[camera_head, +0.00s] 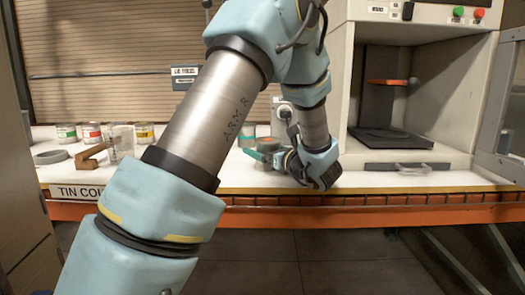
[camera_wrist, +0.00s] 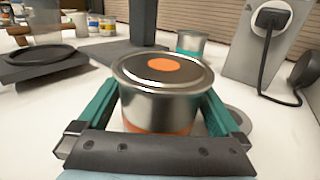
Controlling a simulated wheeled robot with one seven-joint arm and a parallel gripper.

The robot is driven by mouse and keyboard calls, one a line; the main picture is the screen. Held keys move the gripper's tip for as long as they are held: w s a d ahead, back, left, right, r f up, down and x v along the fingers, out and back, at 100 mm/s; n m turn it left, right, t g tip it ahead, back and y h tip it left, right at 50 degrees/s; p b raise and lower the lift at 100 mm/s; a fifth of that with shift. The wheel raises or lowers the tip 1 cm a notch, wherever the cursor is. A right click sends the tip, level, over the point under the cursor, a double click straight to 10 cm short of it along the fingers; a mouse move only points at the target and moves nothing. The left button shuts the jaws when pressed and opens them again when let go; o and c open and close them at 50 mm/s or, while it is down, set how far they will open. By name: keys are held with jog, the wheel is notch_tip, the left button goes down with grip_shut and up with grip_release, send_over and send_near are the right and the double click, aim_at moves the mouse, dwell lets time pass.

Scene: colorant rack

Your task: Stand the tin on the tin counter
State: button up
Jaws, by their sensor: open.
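A metal tin (camera_wrist: 160,85) with an orange dot on its lid and an orange band low on its side stands upright on the white surface in the wrist view. My gripper (camera_wrist: 160,98) has its teal fingers on either side of the tin, jaws open; whether they touch it I cannot tell. In the head view my gripper (camera_head: 262,156) is low over the counter, and the tin is mostly hidden there. The tin counter (camera_head: 58,176) is the white surface at the left, above a sign partly covered by my arm.
A teal-banded tin (camera_wrist: 190,43) stands behind the held spot, with a grey socket box (camera_wrist: 250,45) and black cable at right. Several tins (camera_head: 92,133), a beaker (camera_head: 120,140) and a wooden block (camera_head: 90,157) occupy the left. A booth (camera_head: 340,85) stands at right.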

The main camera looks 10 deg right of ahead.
jog(key=b+v, duration=0.1)
jog(key=v, duration=1.1)
